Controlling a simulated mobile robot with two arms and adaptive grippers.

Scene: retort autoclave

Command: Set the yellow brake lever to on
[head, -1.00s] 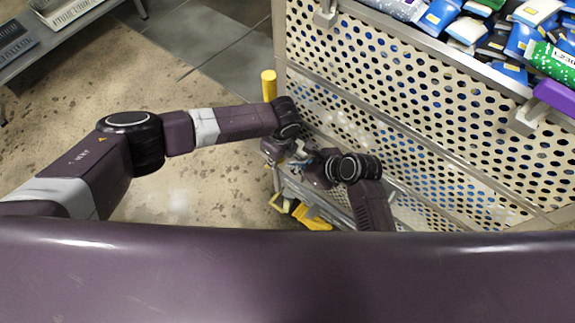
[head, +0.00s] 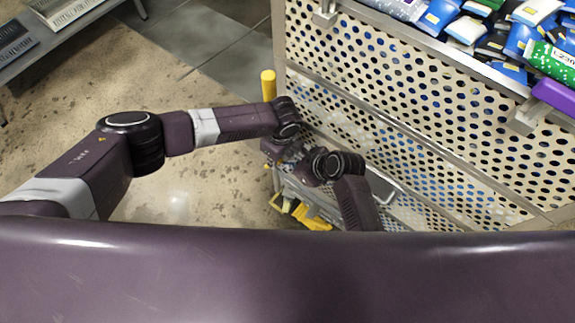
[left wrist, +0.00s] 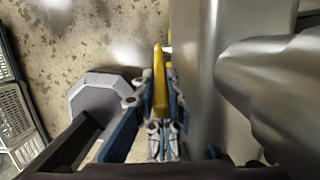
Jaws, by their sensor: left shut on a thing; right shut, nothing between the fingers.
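The yellow brake lever (left wrist: 159,82) shows in the left wrist view as a narrow upright yellow bar. My left gripper (left wrist: 160,105) is shut on it, with a blue-and-grey finger on each side. In the head view the left gripper is hidden under its own wrist beside the rack. The lever's lower end and mount cannot be made out.
A perforated metal rack (head: 400,110) with packed pouches (head: 465,28) on top stands at the right. Yellow parts (head: 311,216) lie low near its cart frame. A yellow post (head: 268,85) stands by its corner. Open floor (head: 70,110) is at the left, below a grey shelf (head: 70,38).

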